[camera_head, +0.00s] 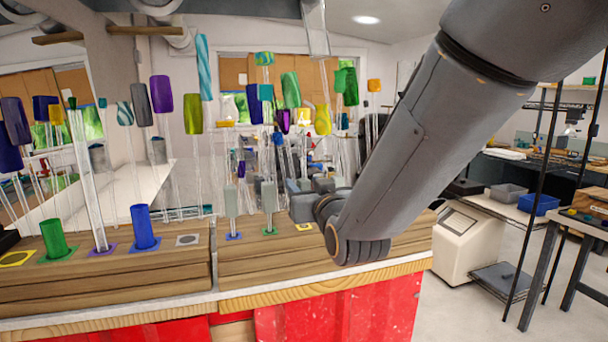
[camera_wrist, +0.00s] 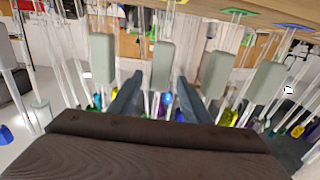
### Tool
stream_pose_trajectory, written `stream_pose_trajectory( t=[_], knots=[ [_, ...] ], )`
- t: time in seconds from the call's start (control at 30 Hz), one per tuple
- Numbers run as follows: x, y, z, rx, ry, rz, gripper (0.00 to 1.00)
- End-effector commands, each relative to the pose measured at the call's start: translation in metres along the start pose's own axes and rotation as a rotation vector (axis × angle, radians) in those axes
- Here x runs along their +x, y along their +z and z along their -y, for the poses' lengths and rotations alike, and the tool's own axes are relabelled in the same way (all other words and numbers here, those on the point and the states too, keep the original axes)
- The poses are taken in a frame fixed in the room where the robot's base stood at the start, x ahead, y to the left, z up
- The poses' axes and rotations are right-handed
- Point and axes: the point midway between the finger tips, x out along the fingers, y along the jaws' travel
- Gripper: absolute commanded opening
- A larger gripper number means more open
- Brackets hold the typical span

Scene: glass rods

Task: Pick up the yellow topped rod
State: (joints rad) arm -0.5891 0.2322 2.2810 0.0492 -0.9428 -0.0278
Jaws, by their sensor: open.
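Several yellow tops show in the head view. A rounded yellow top (camera_head: 322,121) is on a rod just above my gripper in the picture, and a smaller orange-yellow top (camera_head: 374,85) is further right. My gripper (camera_head: 300,193) is low in front of the rods, partly hidden by my arm. In the wrist view my gripper (camera_wrist: 160,78) is open, its two dark fingers apart. A rod with a grey-green top (camera_wrist: 162,62) shows in line with the gap between them; I cannot tell if it lies between the fingers. A small yellow top (camera_wrist: 225,116) shows right of the fingers.
Wooden blocks (camera_head: 110,280) hold a green base (camera_head: 56,240), a blue base (camera_head: 145,228) and several upright glass rods. Many coloured tops crowd closely behind. More grey-green tops (camera_wrist: 216,74) stand beside the fingers.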

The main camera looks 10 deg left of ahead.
Motion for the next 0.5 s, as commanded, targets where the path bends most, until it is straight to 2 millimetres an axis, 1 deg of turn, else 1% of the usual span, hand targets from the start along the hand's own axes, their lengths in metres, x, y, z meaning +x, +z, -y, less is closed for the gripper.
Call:
stream_pose_trajectory(
  t=[0.17,0.4,0.5],
  knots=[
    [0.013,-0.001,-0.001,0.0,0.0,0.001,0.44],
    [0.041,-0.001,-0.002,-0.001,-0.001,0.001,0.44],
    [0.049,0.0,-0.002,-0.001,-0.001,0.0,0.44]
  ],
)
